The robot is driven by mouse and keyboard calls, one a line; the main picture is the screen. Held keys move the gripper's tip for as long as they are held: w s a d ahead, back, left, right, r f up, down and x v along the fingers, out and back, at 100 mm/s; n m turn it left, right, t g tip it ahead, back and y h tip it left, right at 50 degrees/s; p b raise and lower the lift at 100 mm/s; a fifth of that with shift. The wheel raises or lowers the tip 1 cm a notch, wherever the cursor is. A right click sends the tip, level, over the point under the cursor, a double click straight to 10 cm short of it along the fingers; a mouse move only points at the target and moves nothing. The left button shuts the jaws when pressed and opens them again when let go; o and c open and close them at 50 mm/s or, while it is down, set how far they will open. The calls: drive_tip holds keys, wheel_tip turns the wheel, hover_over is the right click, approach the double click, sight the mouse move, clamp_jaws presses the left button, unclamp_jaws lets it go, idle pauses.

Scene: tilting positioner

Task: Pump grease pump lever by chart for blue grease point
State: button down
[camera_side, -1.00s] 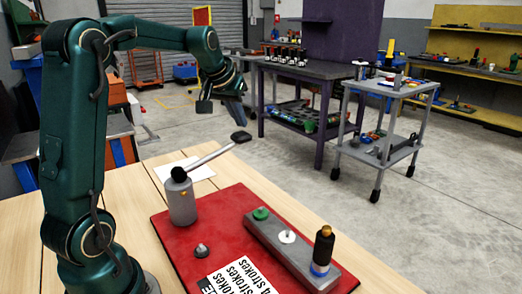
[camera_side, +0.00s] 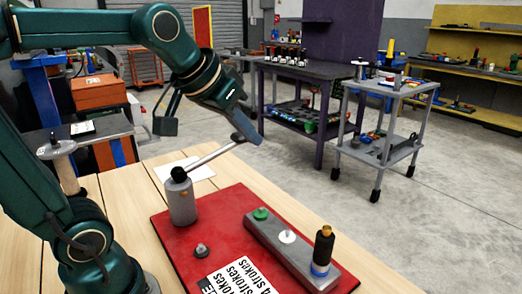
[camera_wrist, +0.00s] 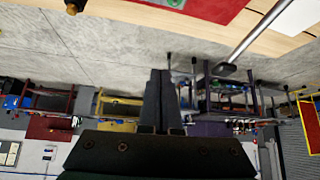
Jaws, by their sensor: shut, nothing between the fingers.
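The grey grease pump (camera_side: 182,204) stands on the red board, its pale lever (camera_side: 208,158) sloping up right to a black grip (camera_side: 238,139). The lever also shows in the wrist view (camera_wrist: 256,35). My gripper (camera_side: 250,135) is shut and empty, beside the grip in the side view; in the wrist view its fingers (camera_wrist: 158,78) are left of the grip. Contact cannot be told. A black brass-topped fitting (camera_side: 325,247) stands upright at the blue grease point (camera_side: 320,268) on the grey bar. The chart (camera_side: 240,278) shows "4 strokes" lines, partly cut off by the frame.
The red board (camera_side: 222,232) lies on the wooden table (camera_side: 118,200). The grey bar also has green (camera_side: 261,213) and white (camera_side: 287,236) points. A dark stud (camera_side: 201,251) sits near the pump. A white sheet (camera_side: 190,168) lies behind it. Carts stand beyond the table.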

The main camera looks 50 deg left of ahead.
drive_tip(key=s+d+f+m+g+h, duration=0.1)
drive_tip(key=s+d+f+g, duration=0.1)
drive_tip(key=s+d+f, duration=0.3)
drive_tip(key=s+f, duration=0.3)
drive_tip(key=s, duration=0.3)
drive_tip(key=shift+s+f+m, duration=0.25)
drive_tip(key=shift+f+m, duration=0.05)
drive_tip(key=shift+m, duration=0.1)
drive_tip(key=shift+a, duration=0.1)
